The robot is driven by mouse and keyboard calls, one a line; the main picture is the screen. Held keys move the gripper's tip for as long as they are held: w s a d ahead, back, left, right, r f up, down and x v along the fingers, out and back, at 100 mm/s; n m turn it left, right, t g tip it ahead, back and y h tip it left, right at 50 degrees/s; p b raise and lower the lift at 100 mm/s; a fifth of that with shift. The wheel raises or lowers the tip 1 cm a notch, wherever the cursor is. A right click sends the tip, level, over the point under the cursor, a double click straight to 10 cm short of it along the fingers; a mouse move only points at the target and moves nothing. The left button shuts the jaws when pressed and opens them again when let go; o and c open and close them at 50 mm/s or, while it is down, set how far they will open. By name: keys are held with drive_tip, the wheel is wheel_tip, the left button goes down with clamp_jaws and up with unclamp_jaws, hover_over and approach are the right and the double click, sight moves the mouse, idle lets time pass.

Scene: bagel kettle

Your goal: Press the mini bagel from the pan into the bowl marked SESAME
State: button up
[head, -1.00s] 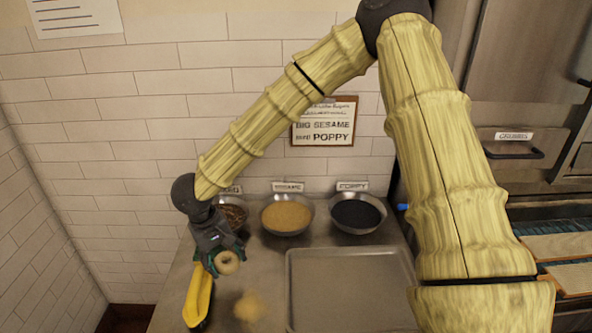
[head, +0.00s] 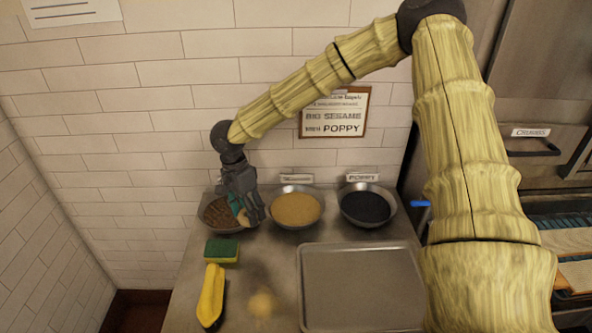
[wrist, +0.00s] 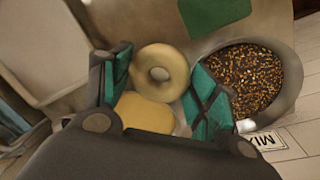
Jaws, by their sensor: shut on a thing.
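My gripper (head: 246,212) is at the left bowl's right side, near the sesame bowl. It is shut on the mini bagel (wrist: 150,56), a pale ring between the teal-padded fingers in the wrist view. In the head view the bagel is mostly hidden by the gripper. The SESAME bowl (head: 297,209), full of tan seeds, stands just right of my gripper. A tan surface (wrist: 145,113) shows behind the bagel in the wrist view; I cannot tell how far apart they are. The grey pan (head: 362,249) lies in front of the bowls and holds no visible bagel.
The MIX bowl (wrist: 270,85) with dark speckled seeds is beside my gripper. The POPPY bowl (head: 366,206) stands at the right. A tiled wall rises behind.

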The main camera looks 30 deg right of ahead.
drive_tip(key=w+d+r+m+t+y+p, duration=0.15)
drive_tip(key=d+m+p, duration=0.25)
drive_tip(key=d+m, duration=0.7)
drive_tip(key=r+m+t+p, duration=0.15)
drive_tip(key=m+p, duration=0.25)
drive_tip(key=m, duration=1.5)
hover_over(295, 208)
drive_tip(key=shift+s+d+f+m+t, duration=0.2)
drive_tip(key=shift+s+d+m+t, duration=0.05)
drive_tip(key=shift+s+m+t, duration=0.05)
wheel_tip(295, 208, down, 6)
drive_tip(key=b, duration=0.5)
drive_tip(key=shift+f+b, duration=0.8)
drive_tip(key=shift+f, duration=1.2)
drive_tip(key=shift+f, duration=0.35)
drive_tip(key=shift+r, duration=0.1)
wheel_tip(295, 208, up, 10)
drive_tip(key=p, duration=0.7)
